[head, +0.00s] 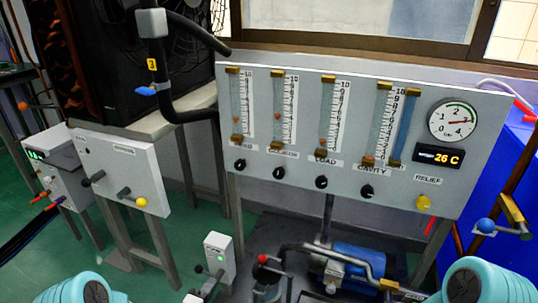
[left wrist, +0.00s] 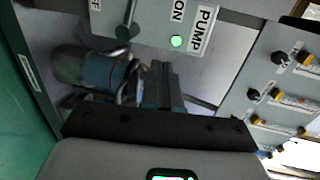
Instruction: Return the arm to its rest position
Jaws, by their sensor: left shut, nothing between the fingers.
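My left gripper (head: 209,283) shows at the bottom of the head view, just below the small white pump switch box (head: 219,252). In the left wrist view its dark fingers (left wrist: 162,72) are together, with nothing between them. The fingers are apart from the pump box (left wrist: 160,18), which shows the words PUMP and ON, a green lit lamp (left wrist: 176,41) and a dark lever (left wrist: 127,28). My right arm's teal link (head: 478,284) is at the lower right; its gripper is out of view.
A grey flow-meter panel (head: 300,172) with several tubes and knobs stands ahead. A blue pump (head: 357,262) with pipes lies below it. A red-topped valve (head: 264,262) stands right of my gripper. A lever box (head: 122,172) is at left. Green floor (head: 172,270) is partly clear.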

